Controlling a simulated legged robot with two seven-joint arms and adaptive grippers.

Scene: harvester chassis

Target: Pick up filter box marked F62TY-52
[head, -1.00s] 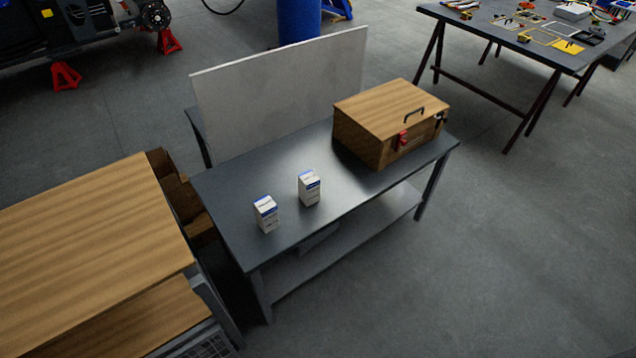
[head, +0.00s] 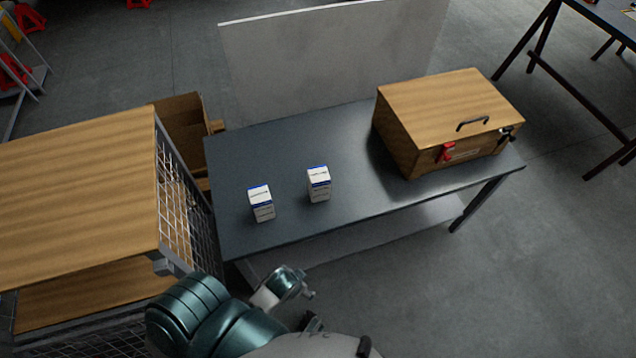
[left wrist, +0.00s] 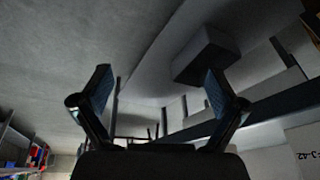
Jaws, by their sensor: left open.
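Two white boxes with blue tops stand upright and apart on the dark table: a left box (head: 262,204) and a right box (head: 318,184). Their print is too small to read in the head view, so I cannot tell which is F62TY-52. My left arm is at the bottom of the head view, in front of the table's near edge and short of the boxes. In the left wrist view my left gripper (left wrist: 158,92) is open, its two fingers wide apart with nothing between them. My right gripper is not in view.
The dark table (head: 350,215) has a lower shelf. A wooden case (head: 440,115) with a handle and red latch stands at its right. A wood-topped mesh cart (head: 80,195) is close on the left. A grey panel (head: 330,60) stands behind. Table surface around the boxes is clear.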

